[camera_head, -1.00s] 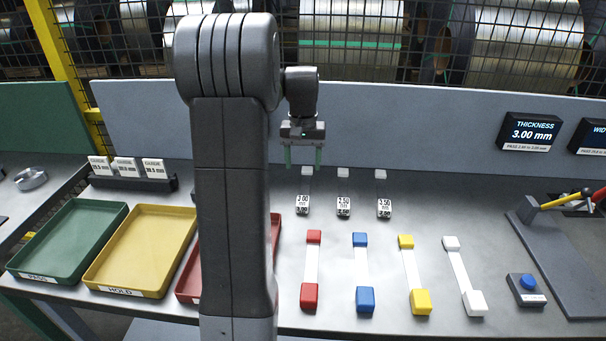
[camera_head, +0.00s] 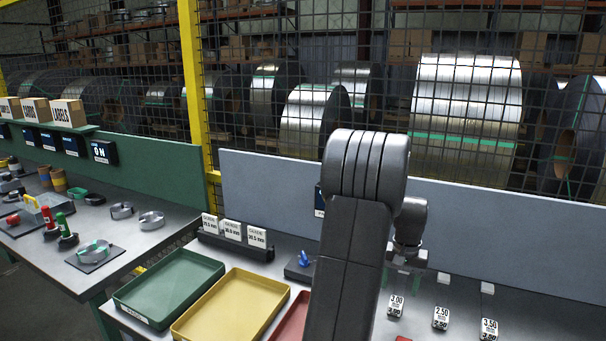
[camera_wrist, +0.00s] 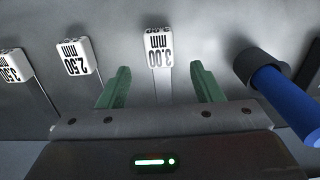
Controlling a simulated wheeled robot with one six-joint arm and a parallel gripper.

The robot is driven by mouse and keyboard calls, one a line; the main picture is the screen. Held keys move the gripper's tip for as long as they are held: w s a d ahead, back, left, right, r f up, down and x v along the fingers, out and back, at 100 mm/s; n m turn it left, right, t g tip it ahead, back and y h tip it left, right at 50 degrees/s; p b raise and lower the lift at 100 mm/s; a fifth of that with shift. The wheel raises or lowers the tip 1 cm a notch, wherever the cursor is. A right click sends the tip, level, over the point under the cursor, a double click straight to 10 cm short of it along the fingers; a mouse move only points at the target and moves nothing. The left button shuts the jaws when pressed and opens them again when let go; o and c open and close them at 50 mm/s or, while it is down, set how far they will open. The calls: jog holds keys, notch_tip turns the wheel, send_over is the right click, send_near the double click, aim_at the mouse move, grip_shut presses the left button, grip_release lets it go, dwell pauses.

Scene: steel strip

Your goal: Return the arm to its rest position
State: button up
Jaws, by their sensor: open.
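My gripper (camera_head: 403,268) hangs from my raised arm over the back of the steel bench in the head view, just behind the 3.00 mm block (camera_head: 395,306). In the wrist view its two green fingers (camera_wrist: 158,85) are apart with nothing held between them. The white 3.00 mm block (camera_wrist: 159,50) shows beyond the gap between the fingers, on the grey bench. My arm's upper link stands upright in the head view and hides part of the bench and the red tray.
The 2.50 mm block (camera_head: 440,318) and 3.50 mm block (camera_head: 489,329) lie to the right. A blue-handled item (camera_head: 304,260) stands left of my arm. Green (camera_head: 170,288) and yellow (camera_head: 232,308) trays lie further left. A blue-grey panel (camera_head: 500,255) and mesh fence stand behind.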

aim_at(397, 299)
notch_tip(397, 299, down, 6)
jog(key=shift+r+p, duration=0.25)
jog(key=shift+p, duration=0.05)
jog(key=shift+r, duration=0.2)
